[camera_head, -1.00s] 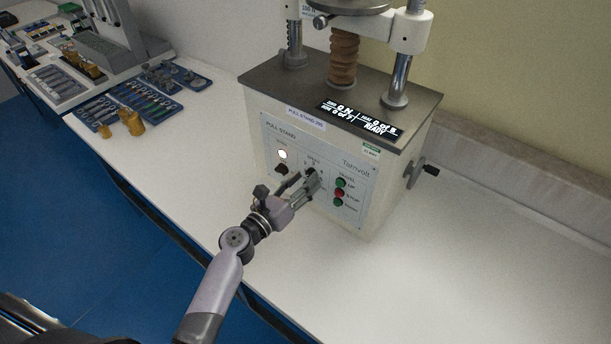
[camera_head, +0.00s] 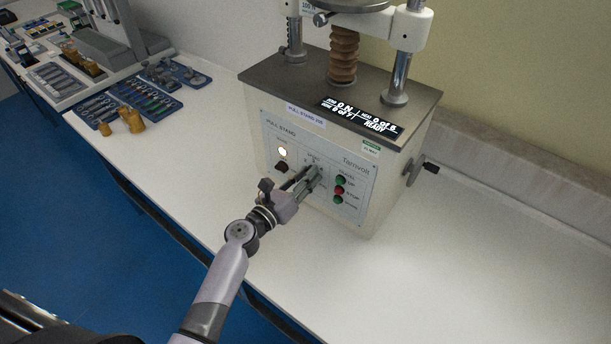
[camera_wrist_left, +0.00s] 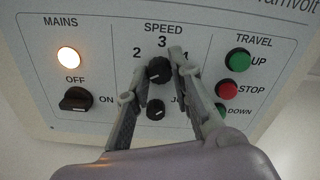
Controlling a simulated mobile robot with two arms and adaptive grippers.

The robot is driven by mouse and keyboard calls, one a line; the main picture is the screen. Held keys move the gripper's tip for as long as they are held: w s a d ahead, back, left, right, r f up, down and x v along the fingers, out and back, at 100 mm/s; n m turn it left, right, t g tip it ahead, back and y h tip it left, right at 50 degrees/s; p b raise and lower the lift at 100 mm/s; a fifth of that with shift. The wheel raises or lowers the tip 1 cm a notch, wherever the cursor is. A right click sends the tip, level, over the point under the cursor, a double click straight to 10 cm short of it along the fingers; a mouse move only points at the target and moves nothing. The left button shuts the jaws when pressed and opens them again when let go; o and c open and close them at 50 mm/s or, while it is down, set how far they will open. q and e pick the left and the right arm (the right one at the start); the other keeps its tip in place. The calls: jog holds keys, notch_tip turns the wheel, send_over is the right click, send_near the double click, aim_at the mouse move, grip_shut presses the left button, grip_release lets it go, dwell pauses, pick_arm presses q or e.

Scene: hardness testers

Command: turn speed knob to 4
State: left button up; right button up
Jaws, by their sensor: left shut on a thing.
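The black speed knob (camera_wrist_left: 159,70) sits under the label 3 on the white panel of the pull stand (camera_head: 345,213). The 2 is to its left and the partly covered 4 to its right. My left gripper (camera_head: 314,170) reaches the panel from the front. In the left wrist view its fingers (camera_wrist_left: 159,58) stand on either side of the speed knob and are shut on it. I cannot tell exactly which number the knob's pointer marks. In the head view the fingers hide the knob. My right gripper is in no view.
A smaller jog knob (camera_wrist_left: 156,108) lies just below, between the fingers. The mains switch (camera_wrist_left: 76,99) and lit lamp (camera_wrist_left: 68,60) are left. The green up button (camera_wrist_left: 238,60) and red stop button (camera_wrist_left: 227,88) are right. The bench front right is clear.

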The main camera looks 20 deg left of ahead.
pick_arm(q)
grip_shut()
jog(key=shift+m, duration=0.3)
jog(key=shift+m+b, duration=1.4)
jog(key=shift+m, duration=16.2)
